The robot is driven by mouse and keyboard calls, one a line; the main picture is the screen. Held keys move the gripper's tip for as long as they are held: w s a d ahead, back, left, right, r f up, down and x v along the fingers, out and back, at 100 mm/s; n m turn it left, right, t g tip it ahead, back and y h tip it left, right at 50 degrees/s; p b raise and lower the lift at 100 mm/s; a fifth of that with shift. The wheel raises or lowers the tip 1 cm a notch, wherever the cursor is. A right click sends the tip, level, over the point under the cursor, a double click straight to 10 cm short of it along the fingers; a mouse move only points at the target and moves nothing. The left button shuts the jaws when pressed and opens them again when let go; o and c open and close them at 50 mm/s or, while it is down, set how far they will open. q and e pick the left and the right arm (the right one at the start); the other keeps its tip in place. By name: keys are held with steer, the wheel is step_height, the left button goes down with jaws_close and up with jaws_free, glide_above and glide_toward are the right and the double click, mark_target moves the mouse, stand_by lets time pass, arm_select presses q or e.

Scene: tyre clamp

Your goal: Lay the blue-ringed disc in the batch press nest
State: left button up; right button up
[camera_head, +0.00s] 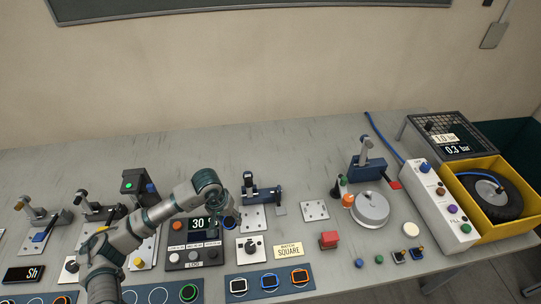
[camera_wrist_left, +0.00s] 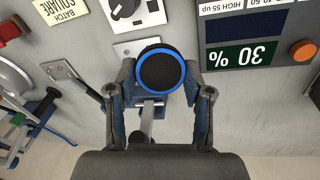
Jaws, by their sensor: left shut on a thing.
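The blue-ringed disc (camera_wrist_left: 160,76) is black with a bright blue rim and lies between the two fingers of my left gripper (camera_wrist_left: 163,82) in the left wrist view. In the head view the disc (camera_head: 231,223) shows just under the gripper (camera_head: 229,213). My left gripper is shut on it, above the bench. A navy toggle clamp (camera_head: 263,193) with a grey plate (camera_head: 252,219) stands just right of the gripper. The clamp (camera_wrist_left: 148,112) is partly hidden by the disc in the wrist view. A nest cannot be made out clearly. My right gripper is not in view.
A display box reading 30 (camera_head: 203,226) stands close to my left gripper. A knob plate (camera_head: 249,248) and a "BATCH SQUARE" sign (camera_head: 287,249) are nearer the front. A board of square pieces (camera_head: 254,286) lies at the front edge.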

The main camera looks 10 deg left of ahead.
arm_select(q)
steer(key=shift+s+f+n, duration=0.35)
steer(key=shift+f+n, duration=0.1)
steer(key=shift+n, duration=0.15)
steer(key=s+f+n, duration=0.1)
steer(key=n, duration=0.2)
steer(key=s+f+n+y, duration=0.1)
steer(key=s+n, duration=0.1)
steer(key=n, duration=0.1)
steer(key=s+f+n, duration=0.1)
steer(key=f+n, duration=0.1)
steer(key=n, duration=0.1)
steer(key=shift+s+t, duration=0.2)
steer(key=shift+t, duration=0.2)
steer(key=n, duration=0.1)
steer(key=s+f+n+y, duration=0.1)
steer(key=n, duration=0.1)
steer(key=shift+s+n, duration=0.3)
